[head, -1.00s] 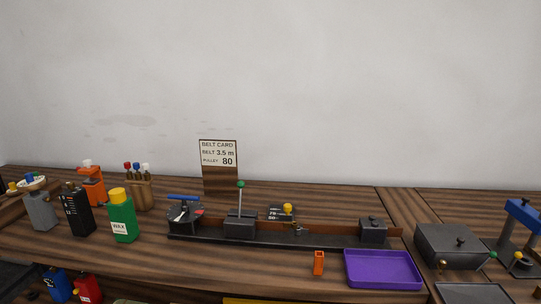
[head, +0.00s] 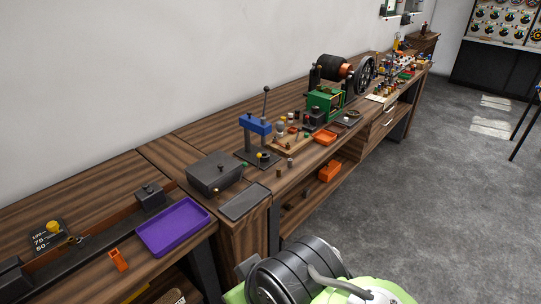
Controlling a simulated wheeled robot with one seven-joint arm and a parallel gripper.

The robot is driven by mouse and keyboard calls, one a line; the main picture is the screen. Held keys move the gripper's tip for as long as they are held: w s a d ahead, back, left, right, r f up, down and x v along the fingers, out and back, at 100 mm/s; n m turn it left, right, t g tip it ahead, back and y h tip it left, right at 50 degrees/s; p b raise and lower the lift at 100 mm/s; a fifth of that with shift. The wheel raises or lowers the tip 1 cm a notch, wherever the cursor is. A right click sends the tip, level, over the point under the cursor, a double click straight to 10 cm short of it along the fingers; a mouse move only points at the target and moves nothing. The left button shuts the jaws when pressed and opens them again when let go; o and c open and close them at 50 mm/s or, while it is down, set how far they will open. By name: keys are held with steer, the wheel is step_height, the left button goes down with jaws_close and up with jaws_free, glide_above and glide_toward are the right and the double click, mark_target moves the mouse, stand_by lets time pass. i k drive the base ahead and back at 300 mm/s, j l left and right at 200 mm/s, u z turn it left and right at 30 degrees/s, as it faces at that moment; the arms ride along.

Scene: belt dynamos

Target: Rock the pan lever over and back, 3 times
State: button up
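I cannot tell for sure which part is the pan lever. A dark grey box (head: 214,173) with a small knob on its lid stands left of the middle. A small green knob (head: 244,165) shows at its right side. A flat dark pan or plate (head: 244,202) lies in front of the box. Behind the box to the right, a blue-headed press (head: 256,125) has an upright lever with a dark ball (head: 266,89). My gripper is out of view; only parts of my own arm show at the bottom.
A purple tray (head: 174,228) and an orange block (head: 118,260) lie on the bench at left. Further along are an orange tray (head: 325,137), a green machine (head: 326,101) and a spoked wheel (head: 364,75). The grey floor (head: 430,200) at right is open.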

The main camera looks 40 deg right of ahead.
mark_target(245, 165)
steer(key=z, duration=0.85)
steer(key=i+j+u, duration=0.1)
steer(key=i+u, duration=0.15)
steer(key=i, duration=0.15)
steer(key=i+u, duration=0.3)
steer(key=i, duration=0.1)
